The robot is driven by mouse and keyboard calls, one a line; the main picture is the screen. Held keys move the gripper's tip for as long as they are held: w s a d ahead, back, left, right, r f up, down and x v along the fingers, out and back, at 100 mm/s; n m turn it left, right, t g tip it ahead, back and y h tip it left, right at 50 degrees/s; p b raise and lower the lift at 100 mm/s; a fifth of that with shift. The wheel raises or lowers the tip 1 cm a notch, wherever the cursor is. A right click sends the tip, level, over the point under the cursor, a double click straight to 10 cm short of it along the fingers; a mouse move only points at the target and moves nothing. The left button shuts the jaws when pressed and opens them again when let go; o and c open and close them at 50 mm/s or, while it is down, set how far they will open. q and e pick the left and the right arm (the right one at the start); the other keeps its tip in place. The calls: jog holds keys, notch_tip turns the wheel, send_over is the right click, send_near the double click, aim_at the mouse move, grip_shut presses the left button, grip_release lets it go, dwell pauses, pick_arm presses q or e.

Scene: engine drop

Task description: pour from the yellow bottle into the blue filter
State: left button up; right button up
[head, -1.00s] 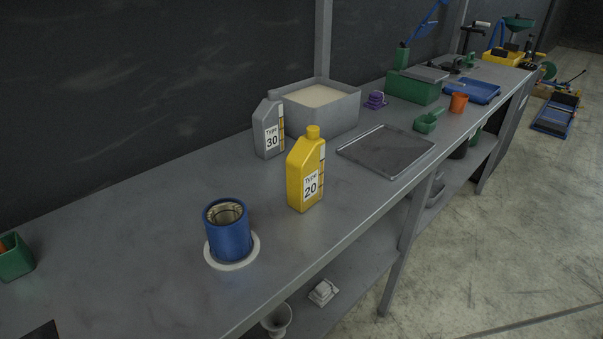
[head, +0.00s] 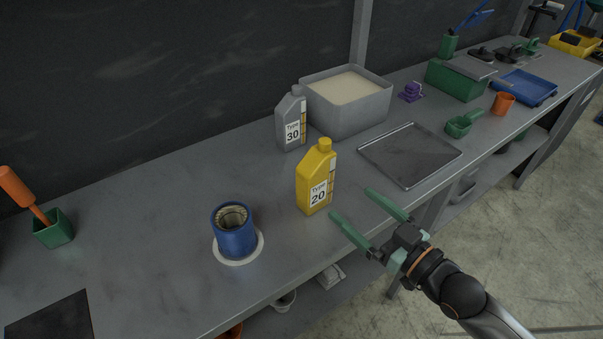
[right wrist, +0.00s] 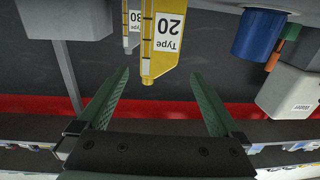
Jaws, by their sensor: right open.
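The yellow bottle (head: 315,180), labelled Type 20, stands upright on the grey workbench. The blue filter (head: 235,237) is an open-topped cylinder on a white ring, left of the bottle and nearer the front. My right gripper (head: 350,208) is open and empty at the bench's front edge, its fingers pointing towards the bottle but apart from it. In the right wrist view, the yellow bottle (right wrist: 163,35) appears upside down beyond and between the green fingers (right wrist: 155,98). The blue filter (right wrist: 257,35) shows to its right. My left gripper is not in view.
A grey bottle (head: 291,120) labelled Type 30 stands behind the yellow one, beside a grey bin (head: 350,118). A flat metal tray (head: 410,157) lies to the right. A green holder (head: 54,230) and dark plate (head: 50,318) are at the left. Bench around the filter is clear.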

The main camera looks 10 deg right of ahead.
aim_at(323, 174)
jog(key=x, duration=0.7)
jog(key=shift+w+a+r+p, duration=0.2)
jog(key=shift+w+r+p, duration=0.1)
jog(key=shift+r+p, duration=0.1)
jog(key=x, duration=0.4)
jog(key=shift+w+d+r+p, duration=0.1)
jog(key=shift+d+r+p, duration=0.1)
jog(key=shift+p, duration=0.15)
jog(key=shift+w+a, duration=0.3)
jog(key=shift+w, duration=0.15)
jog(key=shift+c, duration=0.4)
grip_shut()
